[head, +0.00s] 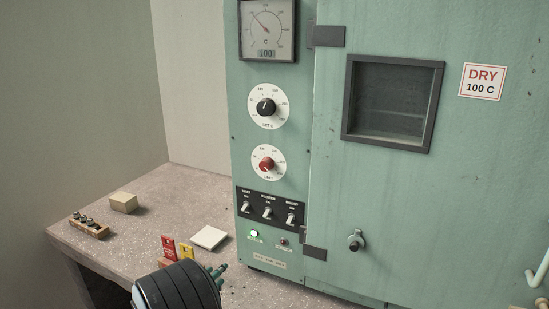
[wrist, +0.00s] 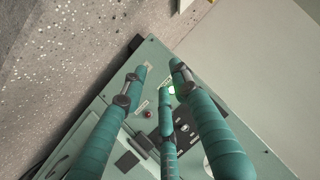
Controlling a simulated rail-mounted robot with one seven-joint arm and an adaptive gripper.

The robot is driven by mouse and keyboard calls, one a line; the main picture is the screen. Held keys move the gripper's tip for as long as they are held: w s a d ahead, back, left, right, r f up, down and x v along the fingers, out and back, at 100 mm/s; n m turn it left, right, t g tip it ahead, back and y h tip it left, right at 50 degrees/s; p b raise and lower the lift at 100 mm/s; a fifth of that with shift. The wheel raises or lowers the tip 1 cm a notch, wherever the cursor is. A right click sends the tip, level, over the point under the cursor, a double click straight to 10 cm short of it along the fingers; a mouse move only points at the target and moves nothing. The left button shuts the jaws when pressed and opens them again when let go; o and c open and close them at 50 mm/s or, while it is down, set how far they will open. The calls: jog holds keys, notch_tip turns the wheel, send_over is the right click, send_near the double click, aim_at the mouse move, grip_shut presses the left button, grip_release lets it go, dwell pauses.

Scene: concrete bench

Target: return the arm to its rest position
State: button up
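My gripper (head: 218,273) is low in the head view, in front of the lower left corner of the green oven (head: 335,200). In the wrist view its teal fingers (wrist: 160,80) stand apart with nothing held between them, so it is open. Beyond the fingers in that view lies the oven's front panel, with a lit green lamp (wrist: 171,90) and a red lamp (wrist: 149,115). I cannot tell the exact gap between the fingertips and the panel.
The concrete bench (head: 150,210) holds a wooden rack (head: 90,230), a tan block (head: 124,202), a white slab (head: 209,238), and red (head: 168,247) and yellow (head: 187,252) tags near my gripper. The oven door (head: 440,200) looks shut; its latch knob (head: 355,241) sticks out.

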jog(key=shift+w+d+r+m+t+h, duration=0.2)
jog(key=shift+d+r+h, duration=0.15)
jog(key=shift+d+r, duration=0.25)
jog(key=shift+w+d+r+m+t+h, duration=0.2)
jog(key=shift+w+d+r+h, duration=0.1)
jog(key=shift+d+r, duration=0.35)
jog(key=shift+w+d+r+m+t+h, duration=0.1)
jog(key=shift+w+d+r+t+h, duration=0.1)
jog(key=shift+d+r+h, duration=0.35)
jog(key=shift+s+a+r, duration=0.1)
